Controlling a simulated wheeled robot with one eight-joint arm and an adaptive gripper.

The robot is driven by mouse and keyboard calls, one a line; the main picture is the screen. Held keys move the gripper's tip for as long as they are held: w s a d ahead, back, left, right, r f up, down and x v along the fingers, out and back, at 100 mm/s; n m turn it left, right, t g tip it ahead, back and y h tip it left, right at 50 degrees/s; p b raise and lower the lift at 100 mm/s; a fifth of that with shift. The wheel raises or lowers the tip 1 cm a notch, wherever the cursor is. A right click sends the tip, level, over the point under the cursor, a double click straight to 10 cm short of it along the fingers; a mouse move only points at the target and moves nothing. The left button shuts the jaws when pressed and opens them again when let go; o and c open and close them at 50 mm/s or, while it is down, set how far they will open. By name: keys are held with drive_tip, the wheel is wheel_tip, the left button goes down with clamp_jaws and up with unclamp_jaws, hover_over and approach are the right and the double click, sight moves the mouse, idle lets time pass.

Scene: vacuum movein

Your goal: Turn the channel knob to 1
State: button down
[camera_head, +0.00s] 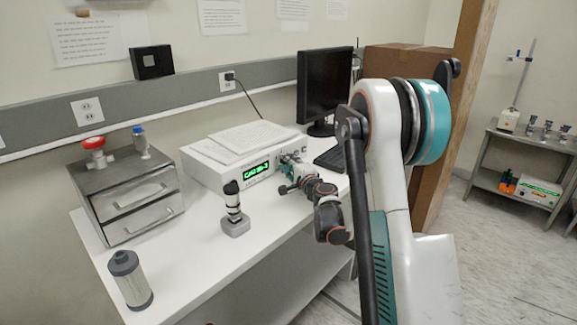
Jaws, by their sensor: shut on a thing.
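The instrument box (220,175) is white with a green lit display (257,170) on its front face. It stands on the white bench. My gripper (289,160) is at the right part of that front face, where the knobs are. It is shut on a knob there, but my gripper and wrist cover the knob. The knob's number marks and the reading on the display are too small and blurred to tell. My arm reaches in from the right.
Papers (245,137) lie on the box. A vacuum gauge on a grey base (235,226) stands in front of it. A grey canister (130,280) and a steel drawer unit (130,190) are at the left. A monitor (323,88) and keyboard (331,159) are behind my arm.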

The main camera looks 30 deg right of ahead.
idle(0.5)
drive_tip(key=c, duration=1.3)
unclamp_jaws()
drive_tip(key=s, duration=1.2)
drive_tip(key=shift+a, duration=0.3)
drive_tip(key=shift+c, duration=0.2)
